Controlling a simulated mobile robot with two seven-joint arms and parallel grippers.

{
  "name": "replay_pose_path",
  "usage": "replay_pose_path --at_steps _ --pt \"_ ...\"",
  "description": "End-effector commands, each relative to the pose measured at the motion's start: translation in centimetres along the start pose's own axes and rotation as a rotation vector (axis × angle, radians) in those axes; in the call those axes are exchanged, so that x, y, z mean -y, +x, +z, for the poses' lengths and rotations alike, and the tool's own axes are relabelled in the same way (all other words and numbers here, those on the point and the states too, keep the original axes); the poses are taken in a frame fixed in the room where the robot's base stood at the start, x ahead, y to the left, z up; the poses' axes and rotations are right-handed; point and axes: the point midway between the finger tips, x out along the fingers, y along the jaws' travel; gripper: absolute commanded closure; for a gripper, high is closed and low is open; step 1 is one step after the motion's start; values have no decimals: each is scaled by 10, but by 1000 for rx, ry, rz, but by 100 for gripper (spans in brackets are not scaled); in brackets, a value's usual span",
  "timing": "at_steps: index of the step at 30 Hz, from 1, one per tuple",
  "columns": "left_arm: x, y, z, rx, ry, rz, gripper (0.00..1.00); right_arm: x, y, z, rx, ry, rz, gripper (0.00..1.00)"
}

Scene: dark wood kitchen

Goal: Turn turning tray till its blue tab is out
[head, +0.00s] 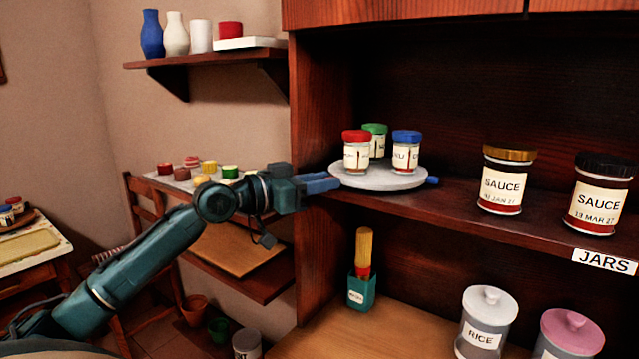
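The turning tray (380,181) is a round, light grey disc on the cabinet's upper shelf. Its small blue tab (432,181) shows at the tray's right edge. Three labelled jars stand on the tray: a red-lidded jar (356,155), a green-lidded jar (379,143) behind, and a blue-lidded jar (404,155) at the right. My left gripper (333,183) points right, with its blue fingertips at the tray's left edge. I cannot tell whether they touch the tray or whether the fingers are apart. My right gripper is out of view.
Two sauce jars, one gold-lidded (505,182) and one black-lidded (598,195), stand right of the tray on the same shelf. The cabinet's left side panel (308,110) rises close to my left gripper. A brush in a green holder (361,291) and a rice canister (484,325) stand below.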

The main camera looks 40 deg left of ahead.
Motion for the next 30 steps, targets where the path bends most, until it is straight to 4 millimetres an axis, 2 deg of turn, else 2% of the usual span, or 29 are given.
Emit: replay_pose_path --at_steps 1,6,17,23,30 --pt "0 0 0 0 0 0 70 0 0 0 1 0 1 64" --pt "0 0 -1 -2 1 0 58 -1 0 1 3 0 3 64" --pt "0 -6 1 -3 0 1 58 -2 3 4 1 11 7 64" --pt "0 -28 4 -2 0 0 58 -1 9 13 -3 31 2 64" --pt "0 -70 2 -6 -2 -1 58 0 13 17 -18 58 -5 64"
